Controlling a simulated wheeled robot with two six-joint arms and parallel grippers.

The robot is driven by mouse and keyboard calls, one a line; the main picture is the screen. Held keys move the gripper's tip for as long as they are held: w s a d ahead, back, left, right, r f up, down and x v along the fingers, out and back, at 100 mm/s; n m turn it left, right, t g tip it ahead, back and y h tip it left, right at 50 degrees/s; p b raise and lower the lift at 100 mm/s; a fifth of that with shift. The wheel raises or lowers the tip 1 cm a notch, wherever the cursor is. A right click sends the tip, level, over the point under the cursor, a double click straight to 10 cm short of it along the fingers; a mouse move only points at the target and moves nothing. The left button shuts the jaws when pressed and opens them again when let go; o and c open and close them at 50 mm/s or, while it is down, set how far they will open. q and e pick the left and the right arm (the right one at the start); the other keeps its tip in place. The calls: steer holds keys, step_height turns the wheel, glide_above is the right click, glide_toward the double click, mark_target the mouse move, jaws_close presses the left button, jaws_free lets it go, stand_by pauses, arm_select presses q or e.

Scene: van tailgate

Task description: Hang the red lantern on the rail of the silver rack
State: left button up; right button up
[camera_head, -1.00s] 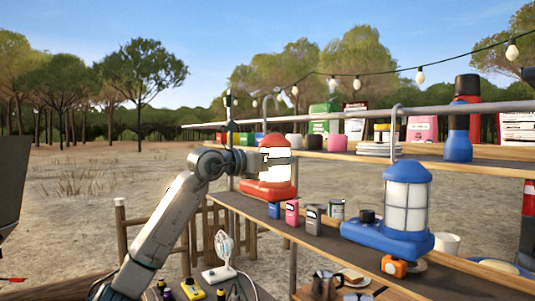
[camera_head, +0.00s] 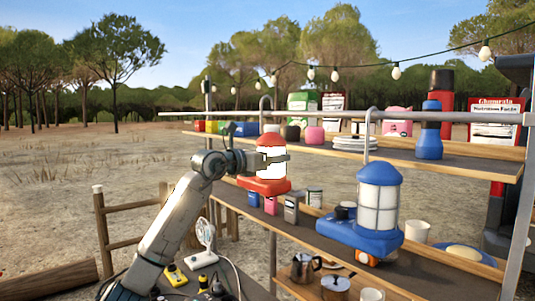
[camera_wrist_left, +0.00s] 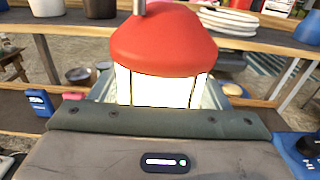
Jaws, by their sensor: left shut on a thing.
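The red lantern (camera_head: 270,164), with a lit white glass body and red cap and base, is held upright in the air by my left gripper (camera_head: 268,158). The gripper is shut around its glass. Its grey hook (camera_head: 264,104) rises above the cap to the height of the silver rack's rail (camera_head: 320,115). I cannot tell whether the hook is over the rail or in front of it. In the left wrist view the lantern's red cap (camera_wrist_left: 165,42) and lit glass are close ahead, and the hook's top is out of frame. My right gripper is not in view.
A blue lantern (camera_head: 378,207) with a similar hook stands to the right at the rail. The upper shelf (camera_head: 455,152) holds plates, cups and bottles. The lower shelf (camera_head: 320,238) holds small boxes and cans.

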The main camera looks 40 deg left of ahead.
mark_target(270, 168)
arm_select(q)
steer(key=shift+f+b, duration=1.2)
steer(key=shift+f, duration=0.35)
steer(key=shift+s, duration=0.1)
steer(key=o, duration=1.5)
steer(key=shift+f, duration=0.1)
